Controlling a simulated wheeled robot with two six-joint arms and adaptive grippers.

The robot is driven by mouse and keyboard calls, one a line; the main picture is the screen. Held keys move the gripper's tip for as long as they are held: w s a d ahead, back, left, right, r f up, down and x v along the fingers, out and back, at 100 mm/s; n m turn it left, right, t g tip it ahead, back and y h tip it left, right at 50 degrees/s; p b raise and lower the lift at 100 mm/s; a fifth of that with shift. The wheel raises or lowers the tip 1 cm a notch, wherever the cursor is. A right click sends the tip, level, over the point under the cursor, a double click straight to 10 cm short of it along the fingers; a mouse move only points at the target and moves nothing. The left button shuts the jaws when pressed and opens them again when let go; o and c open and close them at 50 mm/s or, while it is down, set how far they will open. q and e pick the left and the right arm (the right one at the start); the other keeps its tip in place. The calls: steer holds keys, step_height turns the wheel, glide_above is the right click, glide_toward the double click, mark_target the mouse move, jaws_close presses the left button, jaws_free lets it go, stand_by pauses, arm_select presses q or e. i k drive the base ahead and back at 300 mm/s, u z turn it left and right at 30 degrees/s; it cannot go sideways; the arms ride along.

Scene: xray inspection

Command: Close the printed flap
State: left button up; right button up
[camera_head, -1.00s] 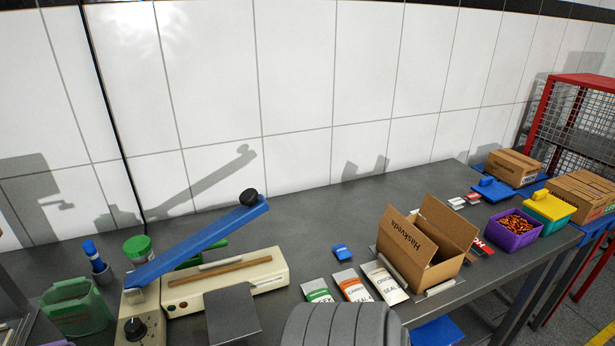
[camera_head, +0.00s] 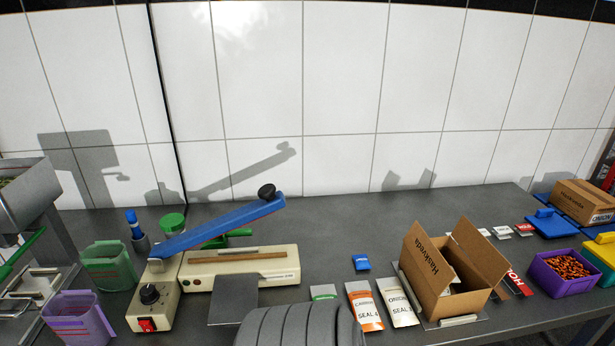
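An open cardboard box (camera_head: 430,289) stands at the right of the grey table, held between pale metal guides. Its printed flap (camera_head: 427,258), marked "Haskveda", stands up and leans outward on the left side. A plain flap (camera_head: 480,249) stands up on the right side. The inside of the box is partly visible, with something pale in it. Neither of my grippers shows in this view. A grey ribbed part, likely mine, covers the bottom centre.
A heat sealer (camera_head: 240,270) with a raised blue arm (camera_head: 222,228) stands left of centre. Labelled pouches (camera_head: 402,304) and a small blue item (camera_head: 361,262) lie left of the box. A purple bin (camera_head: 556,284) stands to its right. The table (camera_head: 350,215) behind is clear.

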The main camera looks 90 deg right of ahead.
mark_target(436, 270)
steer(key=z, duration=0.05)
steer(key=k, duration=1.7)
